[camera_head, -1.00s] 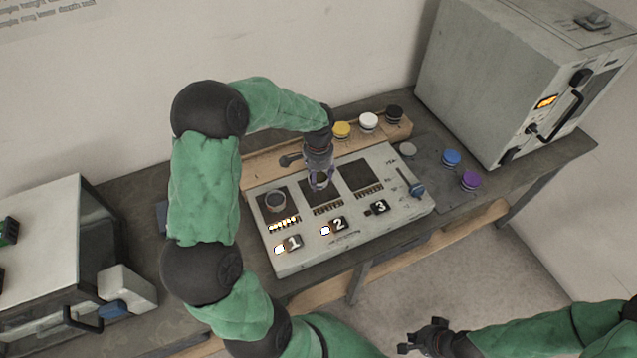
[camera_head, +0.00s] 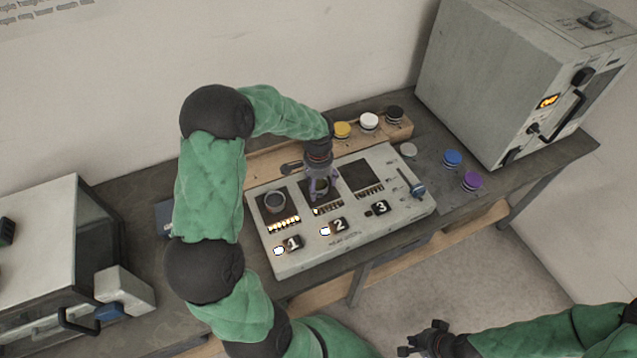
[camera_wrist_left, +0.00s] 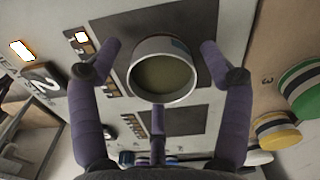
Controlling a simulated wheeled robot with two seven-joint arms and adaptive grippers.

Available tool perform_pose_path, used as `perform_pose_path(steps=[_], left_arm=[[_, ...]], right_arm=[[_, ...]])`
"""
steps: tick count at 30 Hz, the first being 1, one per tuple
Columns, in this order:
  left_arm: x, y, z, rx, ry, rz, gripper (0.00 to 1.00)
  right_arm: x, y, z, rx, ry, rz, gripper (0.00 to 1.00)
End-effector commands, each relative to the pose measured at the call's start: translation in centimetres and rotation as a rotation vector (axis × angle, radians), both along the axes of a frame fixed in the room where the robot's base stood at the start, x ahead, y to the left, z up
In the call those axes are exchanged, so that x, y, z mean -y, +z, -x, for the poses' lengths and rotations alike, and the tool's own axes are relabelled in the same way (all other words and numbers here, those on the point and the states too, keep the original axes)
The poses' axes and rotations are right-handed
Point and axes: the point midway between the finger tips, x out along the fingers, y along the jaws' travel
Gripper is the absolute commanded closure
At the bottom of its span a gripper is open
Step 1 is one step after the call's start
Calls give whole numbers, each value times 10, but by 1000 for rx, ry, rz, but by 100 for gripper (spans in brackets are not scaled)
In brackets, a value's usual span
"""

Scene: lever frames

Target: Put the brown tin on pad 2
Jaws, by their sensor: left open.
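A grey-walled tin with a brownish inside (camera_wrist_left: 162,78) stands upright on the dark square of pad 2 (camera_wrist_left: 195,20); I take it for the brown tin. My left gripper (camera_head: 320,190) is above pad 2 on the grey panel. Its purple fingers (camera_wrist_left: 160,85) are open around the tin, with gaps visible at its sides in the left wrist view. In the head view the fingers partly hide the tin. A small lamp beside pad 2 (camera_head: 315,211) is lit. My right gripper (camera_head: 415,340) hangs at the bottom edge, away from the panel; its opening is unclear.
Another round tin (camera_head: 275,203) stands on pad 1. Pad 3 (camera_head: 360,175) is empty. A blue-handled lever (camera_head: 416,188) is at the panel's right. Yellow (camera_head: 342,130), white (camera_head: 369,121) and black (camera_head: 394,113) round pieces line the back ledge. A large grey cabinet (camera_head: 490,85) stands right.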

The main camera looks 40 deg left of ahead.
Motion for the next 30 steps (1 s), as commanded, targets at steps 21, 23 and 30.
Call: perform_pose_path(steps=[21,23,30], left_arm=[[0,99,-1,3,-1,0,21],[0,107,0,2,0,-1,21],[0,123,0,1,0,0,21]], right_arm=[[0,26,0,0,0,0,100],[0,27,0,0,0,0,100],[0,30,0,0,0,0,100]])
